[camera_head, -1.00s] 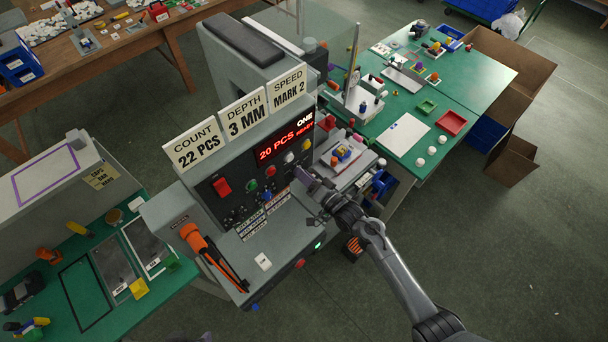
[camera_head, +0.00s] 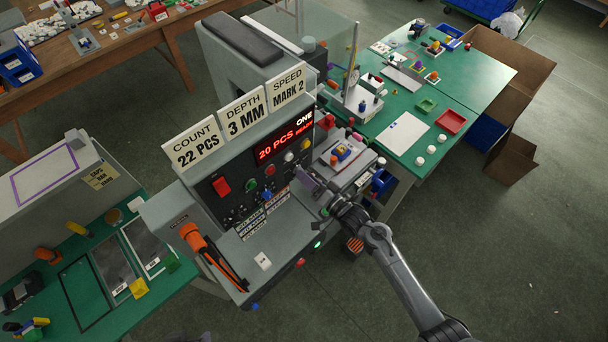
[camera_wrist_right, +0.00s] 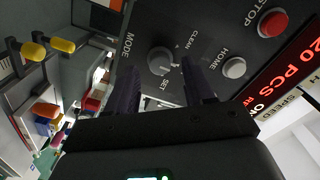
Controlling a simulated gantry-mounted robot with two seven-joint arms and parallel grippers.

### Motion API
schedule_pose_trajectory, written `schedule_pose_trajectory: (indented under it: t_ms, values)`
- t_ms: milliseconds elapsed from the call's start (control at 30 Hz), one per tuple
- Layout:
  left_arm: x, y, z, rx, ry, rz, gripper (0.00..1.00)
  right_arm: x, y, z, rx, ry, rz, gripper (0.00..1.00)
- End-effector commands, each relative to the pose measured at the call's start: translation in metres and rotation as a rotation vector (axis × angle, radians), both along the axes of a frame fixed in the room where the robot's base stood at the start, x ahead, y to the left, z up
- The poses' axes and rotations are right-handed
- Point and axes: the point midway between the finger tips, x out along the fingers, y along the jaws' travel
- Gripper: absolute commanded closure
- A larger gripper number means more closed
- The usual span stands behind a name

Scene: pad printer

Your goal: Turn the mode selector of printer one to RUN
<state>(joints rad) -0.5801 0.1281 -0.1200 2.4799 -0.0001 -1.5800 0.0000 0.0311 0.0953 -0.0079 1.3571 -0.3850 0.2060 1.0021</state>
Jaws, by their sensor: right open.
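Printer one (camera_head: 232,170) is a grey machine with a dark front panel and a red display reading "20 PCS" and "READY". In the right wrist view the mode selector (camera_wrist_right: 159,61) is a round grey knob on the dark panel, beside the word MODE. Labels SET and CLEAN show around it; I cannot read a RUN label. My right gripper (camera_wrist_right: 160,72) is open, one finger on each side of the knob in that view; contact cannot be told. In the head view my right gripper (camera_head: 308,181) is at the panel's right end and hides the knob. My left gripper is out of view.
A grey HOME button (camera_wrist_right: 234,68) and a red STOP button (camera_wrist_right: 272,22) sit close to the selector. An orange-handled lever (camera_head: 195,238) stands at the printer's front left. A green table (camera_head: 455,92) with small parts lies to the right.

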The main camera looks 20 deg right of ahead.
Motion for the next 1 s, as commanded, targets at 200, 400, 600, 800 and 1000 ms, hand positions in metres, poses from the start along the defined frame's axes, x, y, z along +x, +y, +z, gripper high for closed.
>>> schedule_pose_trajectory:
  t_ms: [200, 400, 600, 800, 1000]
  values:
    - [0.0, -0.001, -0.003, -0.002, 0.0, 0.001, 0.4, -0.037, -0.015, -0.002, -0.001, 0.001, 0.0, 0.47]
    - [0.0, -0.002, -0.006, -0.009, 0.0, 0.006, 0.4, -0.064, -0.026, -0.001, -0.001, 0.0, 0.001, 0.47]
    - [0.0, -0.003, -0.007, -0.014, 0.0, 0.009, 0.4, -0.078, -0.031, 0.0, 0.0, 0.001, 0.001, 0.47]
    - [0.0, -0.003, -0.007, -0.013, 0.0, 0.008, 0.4, -0.08, -0.032, 0.0, 0.0, 0.0, 0.001, 0.47]
    - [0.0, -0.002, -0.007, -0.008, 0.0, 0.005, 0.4, -0.08, -0.032, 0.0, 0.0, 0.0, 0.001, 0.47]
